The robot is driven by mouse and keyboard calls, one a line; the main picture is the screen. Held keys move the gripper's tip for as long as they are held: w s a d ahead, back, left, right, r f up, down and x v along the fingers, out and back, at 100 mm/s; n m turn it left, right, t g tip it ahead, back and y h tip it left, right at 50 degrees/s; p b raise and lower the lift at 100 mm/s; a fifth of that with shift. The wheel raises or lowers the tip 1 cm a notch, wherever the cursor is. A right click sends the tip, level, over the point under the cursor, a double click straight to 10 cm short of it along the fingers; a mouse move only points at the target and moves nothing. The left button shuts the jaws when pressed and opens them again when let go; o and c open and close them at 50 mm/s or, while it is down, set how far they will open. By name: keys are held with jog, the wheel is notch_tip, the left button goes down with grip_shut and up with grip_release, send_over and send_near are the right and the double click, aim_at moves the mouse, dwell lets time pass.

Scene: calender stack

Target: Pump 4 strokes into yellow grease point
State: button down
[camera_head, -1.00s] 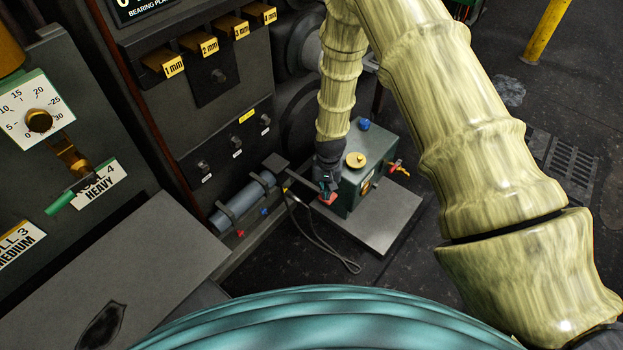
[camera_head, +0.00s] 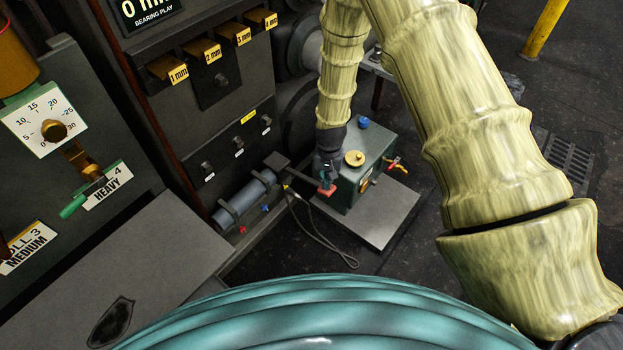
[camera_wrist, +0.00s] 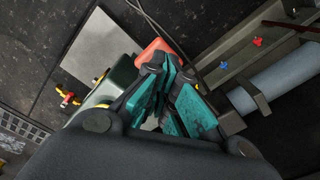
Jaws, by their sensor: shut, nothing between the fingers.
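A dark green pump box (camera_head: 365,180) with a brass cap stands on a grey plate. A red-orange handle end (camera_head: 327,190) sits at its left side and also shows in the wrist view (camera_wrist: 158,50). My gripper (camera_head: 327,178) points down at this handle; its teal fingers (camera_wrist: 172,75) are shut with nothing held. The tips are at or against the handle; exact contact is unclear. A small yellow fitting (camera_head: 285,187) is on the bench left of the box, in line with a blue (camera_head: 265,208) and a red fitting (camera_head: 243,229).
A grey cylinder (camera_head: 247,192) lies beside the fittings. A black hose (camera_head: 315,240) loops over the floor. A tap with a red and yellow lever (camera_head: 397,166) sticks out right of the box. A dark panel (camera_head: 225,140) stands behind left.

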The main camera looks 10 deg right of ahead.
jog(key=shift+f+b, duration=1.85)
jog(key=shift+f, duration=2.35)
jog(key=shift+r, duration=0.1)
jog(key=shift+r+p, duration=2.95)
jog(key=shift+r, duration=1.2)
jog(key=shift+f, duration=0.1)
